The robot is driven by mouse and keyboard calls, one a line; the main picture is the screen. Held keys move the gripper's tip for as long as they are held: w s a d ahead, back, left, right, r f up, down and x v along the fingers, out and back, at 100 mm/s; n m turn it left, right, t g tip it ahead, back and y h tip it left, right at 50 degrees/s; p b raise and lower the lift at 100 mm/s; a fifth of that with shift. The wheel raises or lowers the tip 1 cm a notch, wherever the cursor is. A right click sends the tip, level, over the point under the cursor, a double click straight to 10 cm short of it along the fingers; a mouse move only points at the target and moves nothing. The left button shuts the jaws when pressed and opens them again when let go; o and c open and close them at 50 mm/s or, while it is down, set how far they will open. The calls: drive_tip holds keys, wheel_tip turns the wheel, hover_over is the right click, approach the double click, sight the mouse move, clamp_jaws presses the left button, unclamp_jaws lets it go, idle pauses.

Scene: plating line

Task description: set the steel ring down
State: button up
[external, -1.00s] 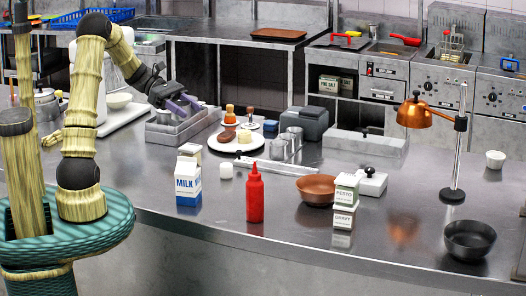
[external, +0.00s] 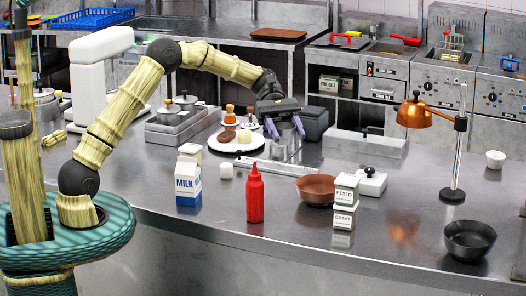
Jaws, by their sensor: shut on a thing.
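My gripper (external: 285,128) is over the counter just right of the white plate, its purple fingers pointing down. It is shut on the steel ring (external: 286,134), a grey metal cylinder that shows between the fingers. The gripper body hides its upper part. Another grey steel cylinder (external: 280,151) stands just below it in the picture. I cannot tell whether the held ring touches the counter or a thing under it.
The white plate (external: 222,145) with food is close to the left. A grey box (external: 312,122) is close behind on the right, and a long steel tray (external: 284,169) lies in front. A milk carton (external: 188,182) and red bottle (external: 255,195) stand nearer the front edge.

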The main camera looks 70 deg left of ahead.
drive_tip(key=d+m+g, duration=0.1)
drive_tip(key=d, duration=0.4)
hover_over(294, 230)
wheel_tip(294, 230, down, 5)
drive_tip(key=shift+d, duration=0.1)
wheel_tip(294, 230, down, 14)
drive_tip(key=shift+f+p, duration=0.1)
drive_tip(key=shift+p, duration=0.75)
drive_tip(key=shift+f+p, duration=0.3)
drive_tip(key=shift+f, duration=1.6)
